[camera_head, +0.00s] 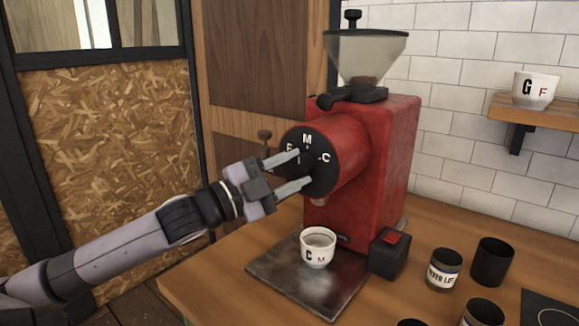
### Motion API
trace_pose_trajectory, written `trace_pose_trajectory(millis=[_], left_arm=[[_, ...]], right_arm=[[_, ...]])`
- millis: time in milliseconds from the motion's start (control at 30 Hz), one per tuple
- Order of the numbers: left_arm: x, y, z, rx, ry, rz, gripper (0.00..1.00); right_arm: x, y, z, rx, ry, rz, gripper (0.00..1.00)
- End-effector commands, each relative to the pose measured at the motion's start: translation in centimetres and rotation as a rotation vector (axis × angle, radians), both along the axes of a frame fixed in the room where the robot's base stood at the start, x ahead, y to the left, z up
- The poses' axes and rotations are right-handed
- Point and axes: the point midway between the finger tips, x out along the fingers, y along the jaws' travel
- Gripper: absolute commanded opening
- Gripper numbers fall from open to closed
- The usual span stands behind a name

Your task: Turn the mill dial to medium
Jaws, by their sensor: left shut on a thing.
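The red mill (388,150) stands on the wooden counter. Its round black dial (322,180) faces left, with a white F at the left, M at the top and C at the right. My left gripper (304,167) reaches in from the left, one finger above the other, and is shut on the knob at the dial's centre. The fingers partly hide the knob, and I cannot tell for sure which letter it points to. My right gripper is not in view.
A white cup (318,248) marked C and M stands on the dark tray (270,277) below the dial. A black box (389,256) and several dark canisters (444,270) stand to the right. A wall shelf (540,112) holds another cup (535,89).

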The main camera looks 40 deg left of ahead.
Motion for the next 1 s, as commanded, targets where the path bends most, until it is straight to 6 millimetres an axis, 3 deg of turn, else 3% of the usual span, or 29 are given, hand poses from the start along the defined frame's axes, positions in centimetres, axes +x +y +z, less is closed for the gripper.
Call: trace_pose_trajectory(millis=[267,300,367,400,767,1000], left_arm=[[0.0,0.1,0.1,0.003,-0.003,0.002,0.12],[0.0,0.1,0.1,0.003,-0.003,0.002,0.46],[0.0,0.1,0.1,0.002,-0.003,0.002,0.65],[0.0,0.1,0.1,0.002,-0.003,0.002,0.68],[-0.2,0.1,0.0,0.000,-0.001,0.000,0.68],[-1.5,0.4,-0.4,-0.002,0.002,0.001,0.68]], right_arm=[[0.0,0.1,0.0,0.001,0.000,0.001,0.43],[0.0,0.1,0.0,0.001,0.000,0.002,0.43],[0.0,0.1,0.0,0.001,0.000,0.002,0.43],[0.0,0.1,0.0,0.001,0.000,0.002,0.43],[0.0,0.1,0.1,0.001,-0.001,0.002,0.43],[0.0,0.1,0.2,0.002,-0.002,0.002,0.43]])
